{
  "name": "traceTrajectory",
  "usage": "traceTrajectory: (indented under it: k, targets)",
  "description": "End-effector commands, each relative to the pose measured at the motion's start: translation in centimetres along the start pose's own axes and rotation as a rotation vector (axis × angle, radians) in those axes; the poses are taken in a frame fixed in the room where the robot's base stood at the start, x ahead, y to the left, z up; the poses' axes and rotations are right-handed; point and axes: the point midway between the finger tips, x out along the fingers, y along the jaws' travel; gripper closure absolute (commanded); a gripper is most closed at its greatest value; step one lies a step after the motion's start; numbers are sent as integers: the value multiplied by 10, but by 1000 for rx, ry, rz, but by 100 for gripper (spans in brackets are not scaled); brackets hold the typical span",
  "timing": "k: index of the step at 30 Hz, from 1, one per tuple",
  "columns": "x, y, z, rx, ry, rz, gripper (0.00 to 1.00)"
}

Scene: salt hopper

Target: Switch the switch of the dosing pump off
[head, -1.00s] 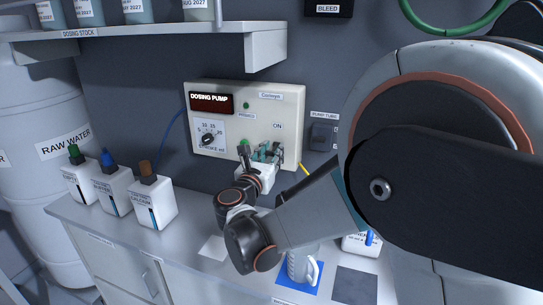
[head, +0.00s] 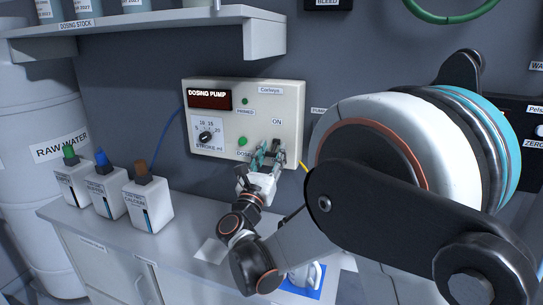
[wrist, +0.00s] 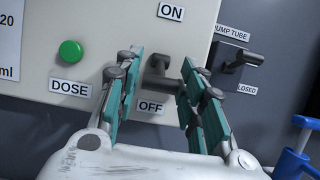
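The dosing pump (head: 290,100) is a cream wall box with a dark red display. It has a green DOSE button (wrist: 70,52) and a dark switch (wrist: 157,80) between the ON label (wrist: 171,12) and the OFF label (wrist: 150,107). The switch also shows below the ON label in the head view (head: 277,143). My gripper (wrist: 162,65) is open, with one teal-padded finger on each side of the switch. In the head view my gripper (head: 269,153) is at the panel's lower right. I cannot tell whether the fingers touch the switch, nor its exact position.
A pump tube valve (wrist: 240,60) is right of the pump. Several white bottles, including one with a brown cap (head: 148,205), stand on the counter at left. A blue mat (head: 303,285) with a clear jug lies below my arm. A shelf (head: 150,40) hangs above.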

Motion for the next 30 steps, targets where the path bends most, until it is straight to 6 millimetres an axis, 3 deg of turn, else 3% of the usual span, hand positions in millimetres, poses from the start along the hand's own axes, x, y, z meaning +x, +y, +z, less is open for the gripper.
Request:
traceTrajectory:
  k: [14, 30]
  targets:
    - [-9, 1, 0, 0, 0, 2, 52]
    - [-105, 1, 0, 1, 0, 3, 52]
